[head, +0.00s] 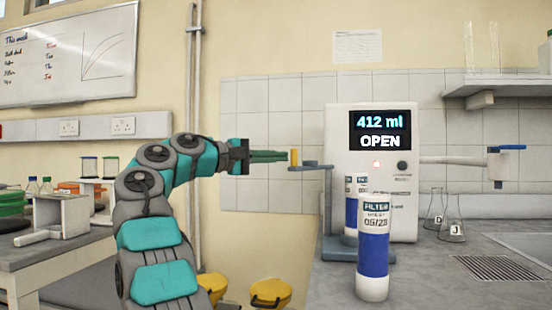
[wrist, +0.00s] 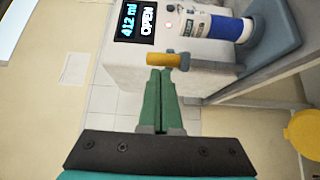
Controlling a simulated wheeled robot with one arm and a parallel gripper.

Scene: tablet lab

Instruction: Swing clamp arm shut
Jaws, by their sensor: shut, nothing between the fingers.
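The clamp arm (head: 312,166) is a grey bar standing out to the left of the white dispenser (head: 345,130), with an upright yellow handle (head: 294,157) at its end. The dispenser's screen (head: 381,134) reads "412 ml" and "OPEN". My gripper (head: 287,155) is shut and empty, its green fingers pointing at the handle from the left. In the wrist view the fingertips (wrist: 160,72) are right at the yellow handle (wrist: 163,60); whether they touch it I cannot tell. A blue and white filter cartridge (wrist: 232,27) stands by the dispenser.
In the head view a labelled filter cartridge (head: 373,250) stands on the grey counter (head: 430,285), with another blue one partly hidden behind it. Flasks (head: 451,225) stand to the right. Yellow-lidded bins (head: 270,292) are on the floor. A side bench (head: 70,250) is at left.

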